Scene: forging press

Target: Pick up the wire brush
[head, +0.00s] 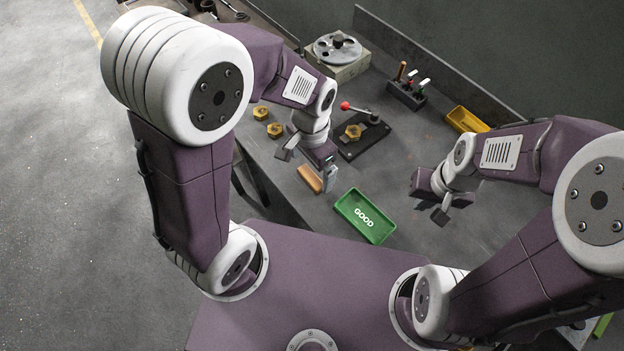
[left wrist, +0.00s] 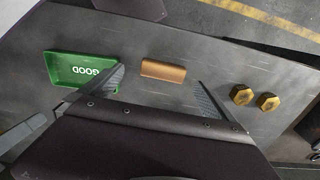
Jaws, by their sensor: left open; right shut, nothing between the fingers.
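The wire brush shows as a brown wooden block (head: 310,178) on the grey bench near its front edge. In the left wrist view the brush (left wrist: 163,70) lies crosswise between and beyond my fingertips; its bristles cannot be made out. My left gripper (head: 307,164) is open and empty, above and just behind the brush, apart from it. Its two fingers also show in the left wrist view (left wrist: 160,78), one towards each end of the brush. My right gripper (head: 440,216) is shut and empty over the right part of the bench.
A green tray marked GOOD (head: 364,216) lies close to the right of the brush. Brass hex parts (head: 275,130) lie to the left. A black fixture with a red-knobbed lever (head: 366,139), a tool rack (head: 407,93) and a yellow tray (head: 466,120) stand farther back.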

